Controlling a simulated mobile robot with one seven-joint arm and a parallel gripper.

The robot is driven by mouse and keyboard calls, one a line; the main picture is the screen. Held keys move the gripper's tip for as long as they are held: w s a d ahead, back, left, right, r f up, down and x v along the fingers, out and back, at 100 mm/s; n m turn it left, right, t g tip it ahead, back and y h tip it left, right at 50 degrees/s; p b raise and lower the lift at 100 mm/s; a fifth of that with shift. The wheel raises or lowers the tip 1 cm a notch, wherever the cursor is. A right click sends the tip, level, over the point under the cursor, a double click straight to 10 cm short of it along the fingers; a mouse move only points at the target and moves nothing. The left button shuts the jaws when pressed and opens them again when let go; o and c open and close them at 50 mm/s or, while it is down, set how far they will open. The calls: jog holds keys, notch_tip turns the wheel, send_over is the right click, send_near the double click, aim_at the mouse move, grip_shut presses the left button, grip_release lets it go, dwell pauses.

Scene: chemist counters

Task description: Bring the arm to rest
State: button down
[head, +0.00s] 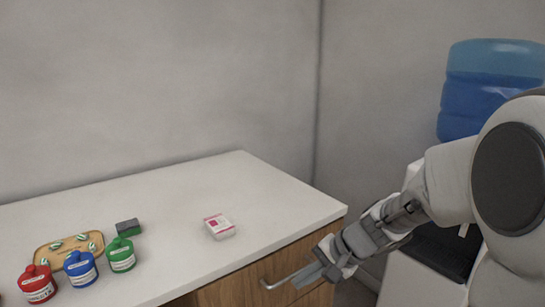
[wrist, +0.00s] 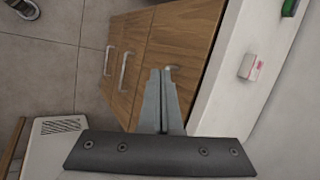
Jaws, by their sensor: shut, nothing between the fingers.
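My grey arm reaches in from the right of the head view. My gripper (head: 304,280) hangs low in front of the counter's wooden front, near a metal drawer handle (head: 270,284). In the wrist view my gripper (wrist: 161,73) has its two fingers together, with nothing between them. The fingers point towards the wooden drawer fronts (wrist: 170,40). I cannot tell whether the fingertips touch the handle.
The white counter (head: 280,195) bears a pink-and-white box (head: 219,226), a dark green-edged block (head: 128,228), a tan tray (head: 44,258) and red (head: 37,284), blue (head: 80,269) and green (head: 121,255) jars. A blue water bottle (head: 490,85) stands right. The counter's right end is clear.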

jog(key=s+d+r+n+t+h, duration=0.1)
jog(key=s+d+r+n+h, duration=0.15)
jog(key=s, duration=0.45)
jog(key=s+d+r+n+t+h, duration=0.1)
jog(key=s+d+r+n+h, duration=0.1)
jog(key=s+r+n, duration=0.3)
jog(key=s+d+r+t+h, duration=0.1)
jog(key=s+d+r+h, duration=0.15)
jog(key=s, duration=0.55)
notch_tip(320, 180, up, 20)
jog(key=p, duration=1.9)
jog(key=shift+w+d+f+g, duration=0.2)
jog(key=shift+w+f+g, duration=0.05)
jog(key=shift+w+g, duration=0.05)
jog(key=shift+a+n, duration=0.1)
jog(key=shift+n, duration=0.15)
